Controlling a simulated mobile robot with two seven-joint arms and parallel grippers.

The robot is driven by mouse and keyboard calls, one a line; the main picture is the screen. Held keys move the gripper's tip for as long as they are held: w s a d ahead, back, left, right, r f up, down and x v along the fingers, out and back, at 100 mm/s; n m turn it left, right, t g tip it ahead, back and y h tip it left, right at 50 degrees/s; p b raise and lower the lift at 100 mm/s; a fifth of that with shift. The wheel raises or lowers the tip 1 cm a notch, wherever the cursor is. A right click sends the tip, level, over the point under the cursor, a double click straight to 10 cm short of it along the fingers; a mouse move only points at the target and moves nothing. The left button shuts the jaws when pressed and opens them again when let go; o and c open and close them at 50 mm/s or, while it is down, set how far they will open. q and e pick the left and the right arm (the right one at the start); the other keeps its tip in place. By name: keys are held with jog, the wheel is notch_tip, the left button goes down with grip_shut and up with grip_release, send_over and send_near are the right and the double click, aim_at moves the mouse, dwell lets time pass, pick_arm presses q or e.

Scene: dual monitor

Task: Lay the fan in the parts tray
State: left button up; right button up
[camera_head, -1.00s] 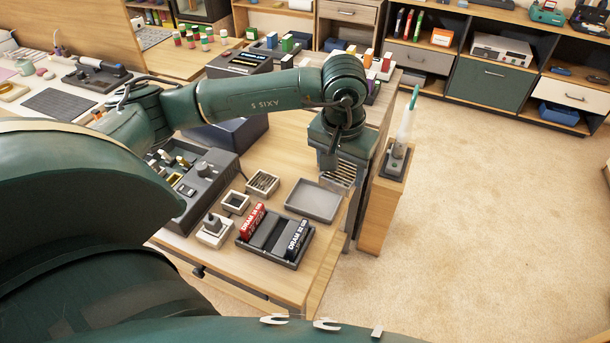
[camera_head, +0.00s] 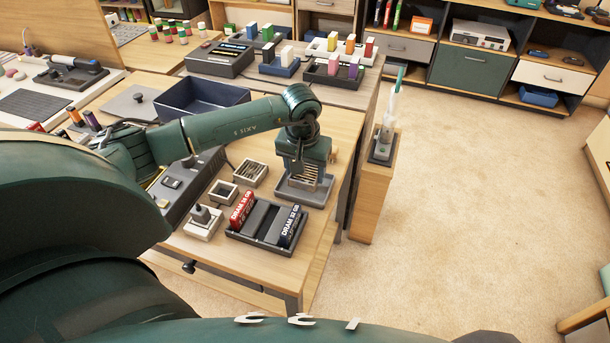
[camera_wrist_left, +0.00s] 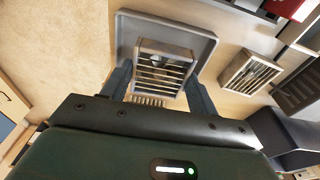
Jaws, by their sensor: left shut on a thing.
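My left gripper (camera_head: 305,178) reaches down over the grey parts tray (camera_head: 322,203). It is shut on the fan (camera_head: 312,172), a pale square frame with slats. In the left wrist view the fan (camera_wrist_left: 163,72) sits between the two fingers of the left gripper (camera_wrist_left: 160,82), inside the outline of the tray (camera_wrist_left: 165,20). I cannot tell whether the fan touches the tray floor. The gripper and fan hide much of the tray in the head view. My right gripper is not in view.
Left of the tray stand a slatted square box (camera_head: 251,173), a smaller square box (camera_head: 223,192) and a black holder (camera_head: 262,222) with DRAM modules. A blue bin (camera_head: 190,100) is behind my arm. A narrow side stand (camera_head: 372,195) is on the right.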

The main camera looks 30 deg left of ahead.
aim_at(303, 178)
pick_arm(q)
jog(key=shift+f, duration=1.15)
jog(key=shift+f, duration=0.25)
jog(key=o, duration=1)
jog(key=shift+r, duration=0.1)
jog(key=r, duration=0.4)
jog(key=s+r, duration=0.1)
jog(key=r, duration=0.7)
jog(key=shift+s+d+r, duration=0.1)
jog(key=shift+s+d, duration=0.05)
jog(key=shift+s, duration=0.05)
